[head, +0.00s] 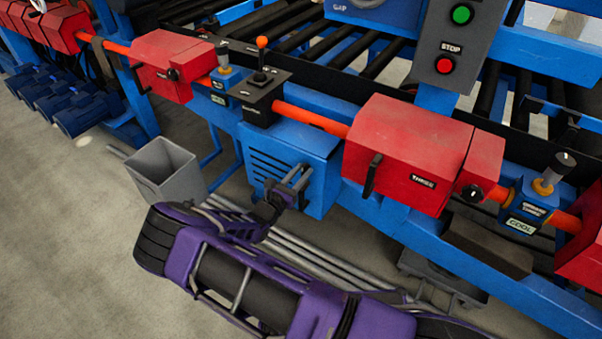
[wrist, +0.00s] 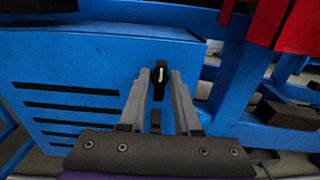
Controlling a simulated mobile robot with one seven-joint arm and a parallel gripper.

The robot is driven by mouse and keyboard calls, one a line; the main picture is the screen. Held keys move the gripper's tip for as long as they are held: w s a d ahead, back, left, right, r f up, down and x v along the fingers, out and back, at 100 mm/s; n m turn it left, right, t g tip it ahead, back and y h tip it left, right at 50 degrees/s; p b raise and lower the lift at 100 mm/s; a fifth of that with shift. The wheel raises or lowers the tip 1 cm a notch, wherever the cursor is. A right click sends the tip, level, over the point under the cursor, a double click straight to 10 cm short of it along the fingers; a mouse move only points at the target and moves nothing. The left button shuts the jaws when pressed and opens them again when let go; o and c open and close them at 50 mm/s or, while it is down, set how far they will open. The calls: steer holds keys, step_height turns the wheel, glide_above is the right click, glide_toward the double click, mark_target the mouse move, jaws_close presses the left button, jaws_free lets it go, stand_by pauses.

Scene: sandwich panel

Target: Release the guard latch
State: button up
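The guard is a blue slotted box panel (head: 262,160) below the red pipe in the head view. It fills much of the wrist view (wrist: 70,85), with dark slots at left. A small black latch (wrist: 159,80) with a white mark stands upright near the panel's right edge. My gripper (wrist: 159,76) points at the panel, with one grey finger on each side of the latch. Narrow gaps seem to show between latch and fingers, so it looks open; contact cannot be made out.
A red box marked THREE (head: 412,155) is up and right of my gripper, with a black handle (head: 372,175) hanging toward it. A grey bin (head: 165,172) stands on the floor at left. A black lever box with an orange knob (head: 262,42) sits above the panel.

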jaws_close()
steer(key=shift+m, duration=0.4)
steer(key=m, duration=0.3)
steer(key=shift+s+p, duration=0.1)
steer(key=shift+p, duration=0.3)
steer(key=m, duration=0.3)
steer(key=shift+d+m, duration=0.1)
steer(key=shift+m, duration=0.2)
steer(key=m, duration=0.2)
steer(key=m+p, duration=0.1)
steer(key=m, duration=0.2)
steer(key=shift+s+f, duration=0.1)
steer(key=shift+f, duration=0.1)
steer(key=m+p, duration=0.1)
steer(key=m, duration=0.4)
steer(key=shift+f, duration=0.1)
steer(key=shift+m, duration=0.4)
